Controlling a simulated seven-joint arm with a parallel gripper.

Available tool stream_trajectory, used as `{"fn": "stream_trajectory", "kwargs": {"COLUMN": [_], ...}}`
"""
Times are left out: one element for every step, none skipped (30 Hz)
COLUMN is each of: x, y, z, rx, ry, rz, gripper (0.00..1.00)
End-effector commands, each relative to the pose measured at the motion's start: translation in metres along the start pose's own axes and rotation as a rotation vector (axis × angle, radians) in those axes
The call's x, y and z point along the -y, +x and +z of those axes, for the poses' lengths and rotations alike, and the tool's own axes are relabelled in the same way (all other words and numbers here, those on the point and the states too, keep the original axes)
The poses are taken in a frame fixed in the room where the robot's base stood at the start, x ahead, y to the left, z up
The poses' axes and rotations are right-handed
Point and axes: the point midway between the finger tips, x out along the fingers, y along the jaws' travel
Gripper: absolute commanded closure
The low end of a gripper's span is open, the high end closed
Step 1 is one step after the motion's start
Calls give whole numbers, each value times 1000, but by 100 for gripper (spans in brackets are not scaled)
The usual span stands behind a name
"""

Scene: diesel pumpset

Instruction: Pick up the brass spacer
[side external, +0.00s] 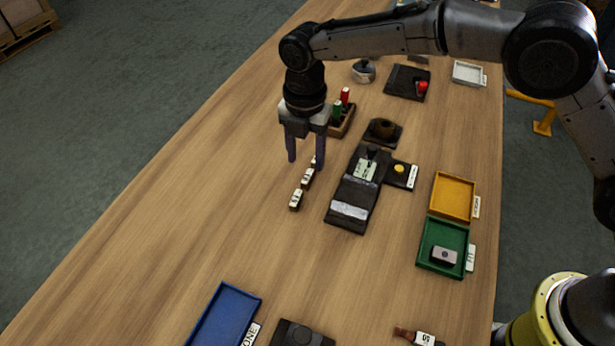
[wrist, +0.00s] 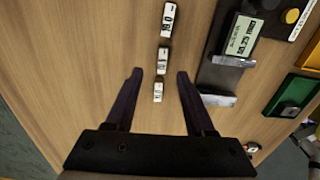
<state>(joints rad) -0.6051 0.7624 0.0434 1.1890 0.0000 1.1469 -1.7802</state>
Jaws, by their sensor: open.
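My gripper (side external: 306,164) is open and empty, pointing down above the table beside a row of three small labelled blocks. The near block (side external: 296,199) and middle block (side external: 307,179) show clearly; the far one (side external: 314,162) is partly hidden by a finger. In the wrist view, the gripper (wrist: 160,74) shows its fingers either side of the row. The top block (wrist: 167,20) lies beyond the fingertips, the middle block (wrist: 162,60) near their level, and the bottom block (wrist: 158,91) between the fingers. White labels cover their tops; I cannot tell which is the brass spacer.
A dark fixture with a display (side external: 366,168) and a pad with a yellow button (side external: 399,169) stand right of the row. Beyond are yellow (side external: 452,196) and green (side external: 428,262) trays. A holder with red and green items (side external: 342,120) stands behind. The table left is clear.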

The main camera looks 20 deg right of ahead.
Motion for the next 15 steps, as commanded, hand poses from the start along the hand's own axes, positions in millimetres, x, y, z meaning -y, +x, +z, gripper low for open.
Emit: {"fn": "stream_trajectory", "kwargs": {"x": [0, 1, 1, 2, 3, 3, 4, 4, 4, 4, 4, 4, 4, 4, 4], "y": [3, 5, 8, 12, 16, 23, 28, 32, 38, 41, 44, 48, 50, 52, 53], "z": [0, 0, 1, 1, 2, 2, 3, 3, 3, 3, 3, 3, 3, 3, 3], "rx": [0, 0, 0, 0, -1, -1, -1, -1, -1, -1, -1, 0, 0, 0, 0], "ry": [0, 0, 1, 1, 1, 1, 1, 1, 1, 1, 1, 1, 1, 1, 1], "rz": [-1, -1, -1, -2, -4, -4, -5, -5, -4, -4, -2, -2, -2, -2, -1], "gripper": [46, 46, 46, 46, 46, 46, 46, 46, 46, 46, 46, 46, 46, 46, 46]}}
